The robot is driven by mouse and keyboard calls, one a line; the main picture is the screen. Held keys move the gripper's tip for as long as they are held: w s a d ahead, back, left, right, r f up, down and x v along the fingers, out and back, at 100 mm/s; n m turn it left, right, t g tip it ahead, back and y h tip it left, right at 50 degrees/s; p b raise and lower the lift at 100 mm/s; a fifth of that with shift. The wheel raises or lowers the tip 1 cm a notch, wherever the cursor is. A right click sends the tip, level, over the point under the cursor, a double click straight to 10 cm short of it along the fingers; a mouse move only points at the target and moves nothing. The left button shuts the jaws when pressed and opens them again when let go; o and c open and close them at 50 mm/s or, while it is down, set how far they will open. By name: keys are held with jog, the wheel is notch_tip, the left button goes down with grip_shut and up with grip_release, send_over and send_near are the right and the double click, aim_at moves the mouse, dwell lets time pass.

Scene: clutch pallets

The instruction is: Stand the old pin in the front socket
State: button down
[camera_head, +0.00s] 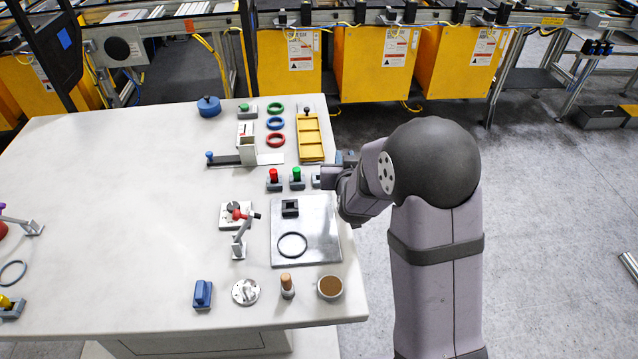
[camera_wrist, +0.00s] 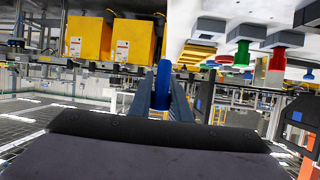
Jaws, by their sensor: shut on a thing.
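My gripper (camera_wrist: 162,98) is shut on a blue, rounded, upright-looking thing (camera_wrist: 163,78), seen between its fingers in the wrist view. In the head view my gripper (camera_head: 346,158) is at the table's right edge, and what it holds is mostly hidden. A red pin (camera_head: 274,175) and a green pin (camera_head: 297,174) stand in grey sockets to its left. A third grey socket (camera_head: 316,181) is partly hidden beside my arm. In the wrist view that socket (camera_wrist: 207,29) shows no pin, beside the green pin (camera_wrist: 241,53) and red pin (camera_wrist: 276,60). I cannot tell which socket is the front one.
A yellow tray (camera_head: 310,155) and coloured rings (camera_head: 275,123) lie behind the pins. A grey plate (camera_head: 325,245) with a black ring and block lies in front. A red-handled lever (camera_head: 240,235) stands left of it. The table's left middle is clear.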

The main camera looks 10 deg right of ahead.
jog(key=w+r+n+y, duration=0.3)
jog(key=w+y, duration=0.1)
jog(key=w, duration=0.2)
jog(key=a+n+g+y, duration=0.1)
jog(key=a+n+y, duration=0.3)
jog(key=a, duration=0.4)
jog(key=shift+s+n+g+b, duration=0.25)
jog(key=shift+n+g+b, duration=0.05)
jog(key=shift+g, duration=0.1)
jog(key=shift+f, duration=4.95)
jog(key=shift+f, duration=0.15)
jog(key=c, duration=1.6)
grip_release()
jog(key=shift+c, duration=0.2)
